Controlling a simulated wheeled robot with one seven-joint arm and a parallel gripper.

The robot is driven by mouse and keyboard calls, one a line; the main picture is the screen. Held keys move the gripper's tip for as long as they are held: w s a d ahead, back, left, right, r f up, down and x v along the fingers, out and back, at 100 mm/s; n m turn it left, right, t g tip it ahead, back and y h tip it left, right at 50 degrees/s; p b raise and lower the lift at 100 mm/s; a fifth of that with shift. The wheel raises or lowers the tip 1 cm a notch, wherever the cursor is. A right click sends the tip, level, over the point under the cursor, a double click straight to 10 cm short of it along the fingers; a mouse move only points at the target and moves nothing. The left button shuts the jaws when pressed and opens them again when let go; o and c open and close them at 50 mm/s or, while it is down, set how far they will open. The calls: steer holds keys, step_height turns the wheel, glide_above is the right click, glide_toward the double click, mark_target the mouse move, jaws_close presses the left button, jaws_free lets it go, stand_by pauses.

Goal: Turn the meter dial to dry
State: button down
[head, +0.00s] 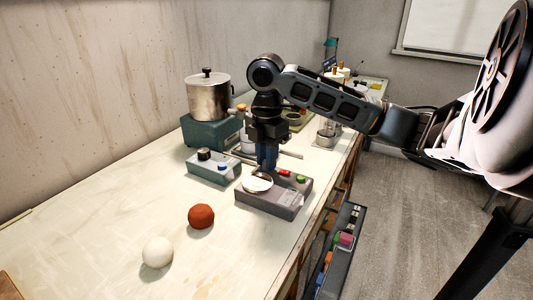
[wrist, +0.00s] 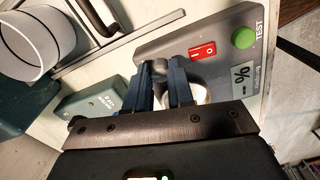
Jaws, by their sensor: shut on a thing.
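The meter (head: 275,207) is a grey box near the right edge of the bench. It carries a red switch (wrist: 203,51), a green TEST button (wrist: 243,38), a percent display (wrist: 239,84) and a pale round dish (head: 257,184). My gripper (head: 266,168) points down over the meter's far left part. In the wrist view, its two dark blue fingers (wrist: 162,72) are shut on a grey round dial (wrist: 187,62), mostly hidden by them. The dial's pointer and the dry mark cannot be seen.
A metal pot (head: 208,97) sits on a teal base behind. A red-brown ball (head: 201,216) and a white ball (head: 157,252) lie in front. The front left bench is mostly clear.

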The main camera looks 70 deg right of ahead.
steer(key=shift+m+p, duration=0.3)
steer(key=shift+m, duration=0.8)
steer(key=c, duration=1)
jaws_free()
steer(key=shift+r, duration=0.1)
step_height(320, 180, up, 8)
steer(key=shift+f, duration=0.2)
